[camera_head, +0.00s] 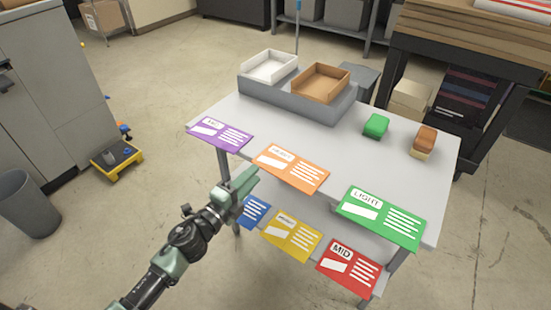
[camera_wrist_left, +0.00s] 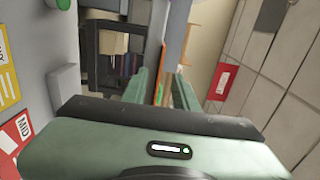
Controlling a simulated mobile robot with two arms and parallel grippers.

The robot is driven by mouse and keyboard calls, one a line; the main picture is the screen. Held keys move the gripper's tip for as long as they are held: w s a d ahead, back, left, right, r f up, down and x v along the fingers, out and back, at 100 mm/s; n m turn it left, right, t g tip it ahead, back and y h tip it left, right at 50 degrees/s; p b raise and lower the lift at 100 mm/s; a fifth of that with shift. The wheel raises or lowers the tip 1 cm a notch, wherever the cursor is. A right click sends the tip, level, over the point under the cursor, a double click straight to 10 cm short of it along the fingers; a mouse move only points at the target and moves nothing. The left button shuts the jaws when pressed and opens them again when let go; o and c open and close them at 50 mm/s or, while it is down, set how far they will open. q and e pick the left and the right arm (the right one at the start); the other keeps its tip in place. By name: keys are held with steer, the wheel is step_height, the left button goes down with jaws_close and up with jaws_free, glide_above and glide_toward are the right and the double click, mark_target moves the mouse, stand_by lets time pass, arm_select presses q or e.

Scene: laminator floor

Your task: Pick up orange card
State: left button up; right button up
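The orange card (camera_head: 290,168) lies flat at the front edge of the grey table's top, between the purple card (camera_head: 221,134) and the green card labelled LIGHT (camera_head: 380,217). My left gripper (camera_head: 248,180) is in front of the table, just to the left of and nearer than the orange card, and seems apart from it. In the left wrist view its two green fingers (camera_wrist_left: 161,88) stand apart with a gap between them. A thin orange strip shows in that gap; I cannot tell whether it is the card. My right gripper is in neither view.
Blue (camera_head: 254,211), yellow (camera_head: 291,236) and red MID (camera_head: 348,266) cards sit on a lower level. A grey stand (camera_head: 297,98) holds a white tray (camera_head: 269,66) and a brown tray (camera_head: 320,83). A green block (camera_head: 376,125) and a brown one (camera_head: 425,140) stand at the right.

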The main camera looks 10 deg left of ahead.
mark_target(275, 159)
arm_select(q)
steer(key=x, duration=0.3)
steer(key=shift+w+d, duration=0.1)
steer(key=shift+w, duration=0.05)
jaws_close()
stand_by(1.2)
